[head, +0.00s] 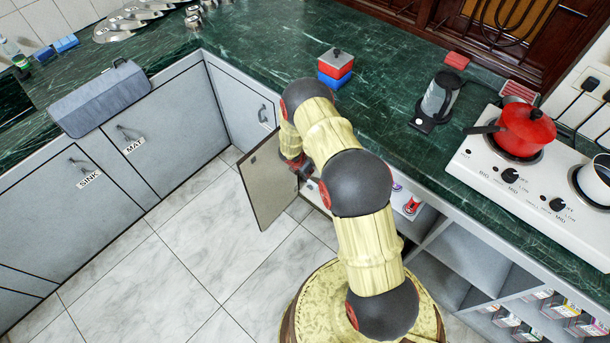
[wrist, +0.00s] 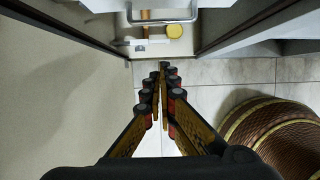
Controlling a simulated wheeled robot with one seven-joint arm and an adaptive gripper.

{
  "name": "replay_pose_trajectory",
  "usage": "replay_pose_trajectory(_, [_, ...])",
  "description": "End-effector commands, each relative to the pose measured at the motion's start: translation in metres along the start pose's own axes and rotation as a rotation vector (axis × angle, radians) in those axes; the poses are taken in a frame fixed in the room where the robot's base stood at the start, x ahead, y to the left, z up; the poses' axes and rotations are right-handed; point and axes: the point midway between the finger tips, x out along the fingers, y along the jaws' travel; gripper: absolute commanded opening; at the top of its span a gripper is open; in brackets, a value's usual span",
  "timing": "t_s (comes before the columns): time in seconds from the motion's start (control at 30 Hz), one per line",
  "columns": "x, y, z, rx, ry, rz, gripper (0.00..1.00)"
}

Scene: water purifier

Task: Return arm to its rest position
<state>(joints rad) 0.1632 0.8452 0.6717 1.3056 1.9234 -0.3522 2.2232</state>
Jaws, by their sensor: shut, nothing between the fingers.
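My arm reaches from the bottom of the head view up towards the counter and bends down by an open cabinet door (head: 268,180). My gripper (wrist: 163,70) is shut and empty in the wrist view, its fingers together above the tiled floor. In the head view the gripper is mostly hidden behind the arm, near the door's right edge. The door's flat panel (wrist: 70,105) fills the left of the wrist view, apart from the fingers. Past the fingertips are a pale handle-like bar (wrist: 165,18) and a round yellow piece (wrist: 174,31).
The green counter (head: 270,70) carries a red and blue box (head: 335,68), a kettle (head: 438,97) and a stove with a red pot (head: 525,130). Open shelves (head: 450,260) lie under the counter at right. The tiled floor (head: 180,250) at left is clear.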

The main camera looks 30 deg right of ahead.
Motion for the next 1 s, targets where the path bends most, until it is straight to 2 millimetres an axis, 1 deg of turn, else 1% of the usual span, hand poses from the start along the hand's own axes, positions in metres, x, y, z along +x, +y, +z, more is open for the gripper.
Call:
replay_pose_trajectory(0.03, [-0.003, 0.000, -0.006, -0.001, 0.000, 0.001, 0.00])
replay_pose_trajectory(0.1, [-0.005, 0.001, -0.012, -0.002, -0.001, 0.001, 0.00])
replay_pose_trajectory(0.2, [-0.007, 0.000, -0.017, 0.001, 0.000, 0.001, 0.00])
replay_pose_trajectory(0.5, [-0.007, 0.000, -0.018, -0.005, 0.000, 0.000, 0.00])
replay_pose_trajectory(0.57, [-0.007, 0.000, -0.018, -0.033, 0.000, 0.001, 0.00])
replay_pose_trajectory(0.63, [-0.008, 0.003, -0.021, -0.101, 0.007, 0.011, 0.00])
replay_pose_trajectory(0.67, [-0.008, 0.006, -0.023, -0.145, 0.015, 0.023, 0.00])
replay_pose_trajectory(0.77, [-0.008, 0.021, -0.036, -0.399, 0.041, 0.097, 0.00])
replay_pose_trajectory(0.8, [-0.008, 0.021, -0.047, -0.539, 0.057, 0.130, 0.00])
replay_pose_trajectory(0.87, [-0.011, 0.021, -0.067, -0.764, 0.083, 0.189, 0.00])
replay_pose_trajectory(0.9, [-0.016, 0.021, -0.080, -0.918, 0.097, 0.237, 0.00])
replay_pose_trajectory(0.93, [-0.023, 0.024, -0.087, -1.034, 0.101, 0.277, 0.00])
replay_pose_trajectory(0.97, [-0.034, 0.028, -0.092, -1.151, 0.100, 0.321, 0.00])
replay_pose_trajectory(1.0, [-0.051, 0.033, -0.098, -1.307, 0.092, 0.384, 0.00])
